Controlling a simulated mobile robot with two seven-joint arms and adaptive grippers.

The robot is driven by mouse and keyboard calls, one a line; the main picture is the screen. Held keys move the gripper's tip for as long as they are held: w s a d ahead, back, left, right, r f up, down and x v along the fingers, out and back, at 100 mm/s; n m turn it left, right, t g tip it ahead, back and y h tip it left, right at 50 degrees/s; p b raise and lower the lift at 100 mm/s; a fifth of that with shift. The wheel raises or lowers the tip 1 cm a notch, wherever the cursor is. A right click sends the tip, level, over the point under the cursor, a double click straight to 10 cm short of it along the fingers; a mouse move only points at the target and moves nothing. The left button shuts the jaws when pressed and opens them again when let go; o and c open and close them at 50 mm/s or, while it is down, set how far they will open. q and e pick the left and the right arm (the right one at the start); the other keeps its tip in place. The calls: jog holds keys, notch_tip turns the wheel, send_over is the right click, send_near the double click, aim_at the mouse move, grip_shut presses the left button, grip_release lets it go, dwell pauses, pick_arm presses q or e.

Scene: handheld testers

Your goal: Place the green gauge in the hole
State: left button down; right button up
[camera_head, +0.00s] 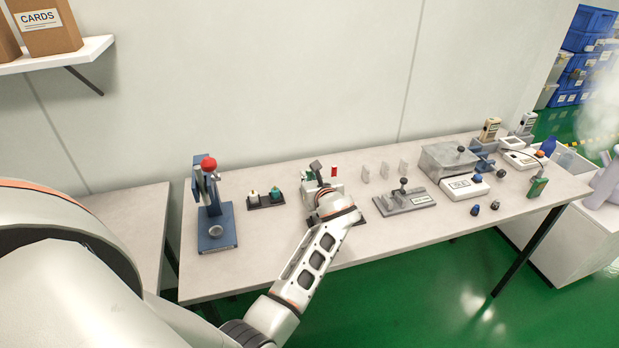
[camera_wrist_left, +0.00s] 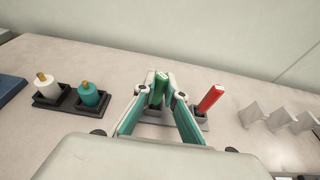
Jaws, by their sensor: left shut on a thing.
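My left gripper (camera_wrist_left: 162,92) is shut on the green gauge (camera_wrist_left: 157,90), a green upright stick between its two fingers in the left wrist view. A red gauge (camera_wrist_left: 211,97) stands to its right in a grey holder (camera_wrist_left: 203,122). In the head view the left gripper (camera_head: 318,178) is over the middle of the table, with the red gauge (camera_head: 334,171) just right of it. The fingers and palm hide the gauge's lower end, so I cannot tell whether it is in a hole. My right gripper is not in view.
A black tray (camera_wrist_left: 67,107) with a white and a teal plug is left of the gripper. A blue press (camera_head: 217,230) with a red knob stands farther left. Pale upright blocks (camera_head: 384,169) and a grey clamp plate (camera_head: 405,201) are to the right. The table's front edge is mostly clear.

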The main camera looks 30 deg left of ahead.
pick_arm(q)
jog(key=shift+r, duration=0.1)
jog(key=c, duration=2.1)
grip_release()
